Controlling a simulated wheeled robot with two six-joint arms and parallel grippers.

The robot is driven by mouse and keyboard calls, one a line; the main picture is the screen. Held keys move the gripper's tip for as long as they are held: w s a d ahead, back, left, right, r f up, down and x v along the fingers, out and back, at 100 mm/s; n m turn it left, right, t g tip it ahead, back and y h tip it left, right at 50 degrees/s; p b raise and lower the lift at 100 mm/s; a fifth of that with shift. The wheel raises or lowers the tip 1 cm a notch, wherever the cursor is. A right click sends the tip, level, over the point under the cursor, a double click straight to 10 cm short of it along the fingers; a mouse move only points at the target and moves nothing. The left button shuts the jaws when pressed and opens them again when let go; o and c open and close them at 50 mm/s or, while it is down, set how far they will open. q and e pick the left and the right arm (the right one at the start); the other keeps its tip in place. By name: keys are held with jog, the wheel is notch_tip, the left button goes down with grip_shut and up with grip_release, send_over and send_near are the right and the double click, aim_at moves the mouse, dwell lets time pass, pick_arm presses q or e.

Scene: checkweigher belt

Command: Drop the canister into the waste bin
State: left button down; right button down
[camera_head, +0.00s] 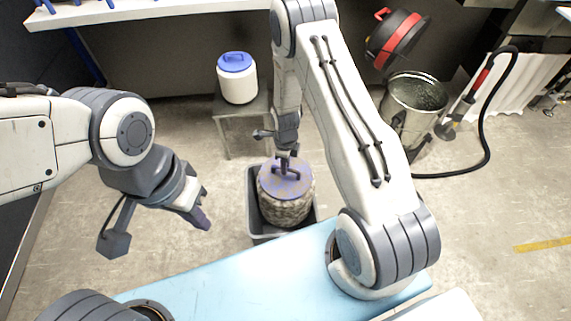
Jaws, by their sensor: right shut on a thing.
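The canister (287,205) has a mottled grey stone-like body and a purple-and-tan lid with a dark handle. My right gripper (287,165) comes down from above and is shut on that handle. The canister is upright within the outline of the grey open waste bin (255,222). The canister hides most of the bin's inside, and I cannot tell how far down in the bin it is. My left gripper (204,218) hangs empty to the left of the bin; its finger gap is not clear.
A white canister with a blue lid (238,85) stands on a small grey table (243,117) behind. A metal drum (408,115), its black-and-red top (398,38) and a black hose (487,135) are at the right. A light-blue surface (235,276) lies in front.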

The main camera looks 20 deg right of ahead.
jog(key=c, duration=0.7)
grip_release()
jog(key=shift+c, duration=0.2)
notch_tip(320, 180, up, 11)
jog(key=b, duration=0.1)
jog(key=shift+f+b, duration=0.2)
jog(key=shift+b, duration=0.15)
